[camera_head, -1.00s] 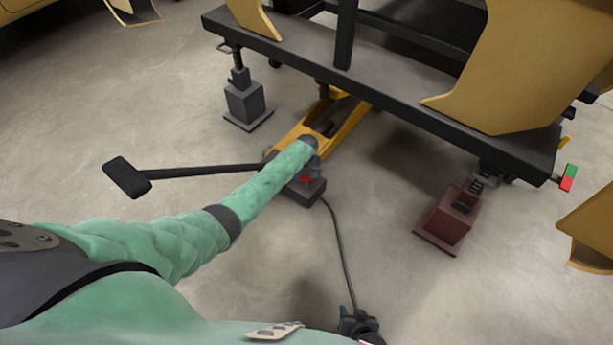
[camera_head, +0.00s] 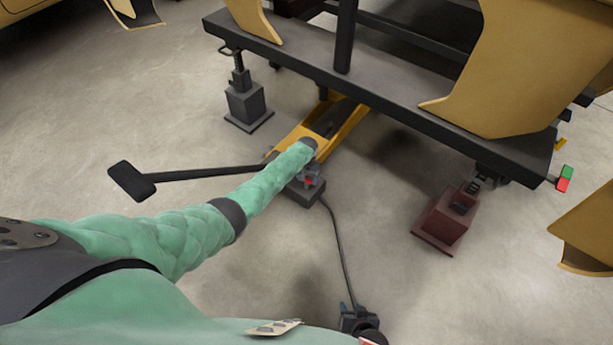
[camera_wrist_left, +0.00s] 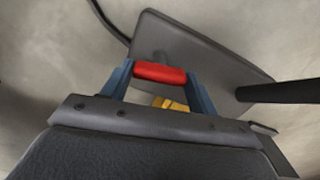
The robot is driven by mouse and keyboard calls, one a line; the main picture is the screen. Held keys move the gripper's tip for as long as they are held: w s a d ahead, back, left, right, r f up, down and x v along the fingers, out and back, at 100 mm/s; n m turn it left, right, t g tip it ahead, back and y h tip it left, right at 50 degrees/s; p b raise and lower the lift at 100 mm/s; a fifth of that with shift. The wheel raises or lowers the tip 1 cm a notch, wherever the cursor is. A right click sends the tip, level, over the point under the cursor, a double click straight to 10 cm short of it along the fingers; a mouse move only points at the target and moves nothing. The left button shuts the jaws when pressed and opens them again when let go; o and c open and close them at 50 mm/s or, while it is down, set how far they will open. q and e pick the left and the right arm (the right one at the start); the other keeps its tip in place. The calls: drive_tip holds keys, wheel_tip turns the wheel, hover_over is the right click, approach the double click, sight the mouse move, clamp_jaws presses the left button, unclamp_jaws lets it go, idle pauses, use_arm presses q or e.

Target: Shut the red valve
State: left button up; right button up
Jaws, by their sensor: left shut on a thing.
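The red valve handle (camera_head: 309,181) is a small bar on the dark grey block (camera_head: 302,196) at the near end of the yellow floor jack (camera_head: 341,125). My left gripper (camera_head: 312,175) reaches down to it from the left. In the left wrist view the red handle (camera_wrist_left: 160,72) lies crosswise between the blue fingers of my left gripper (camera_wrist_left: 158,82), one at each end, and the gripper is shut on it. The grey block (camera_wrist_left: 205,50) shows behind. The valve's stem is mostly hidden.
A black bar with a pedal-like end (camera_head: 131,181) sticks out left from the jack. A grey stand (camera_head: 246,104) and a dark red stand (camera_head: 442,220) stand near the black frame (camera_head: 400,94).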

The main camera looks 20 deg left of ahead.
sight(307, 178)
use_arm(q)
drive_tip(key=shift+m, duration=1.2)
drive_tip(key=o, duration=1)
drive_tip(key=shift+r, duration=0.1)
wheel_tip(307, 178, up, 6)
drive_tip(key=shift+r+p, duration=0.2)
drive_tip(key=shift+p, duration=0.9)
drive_tip(key=shift+r, duration=0.6)
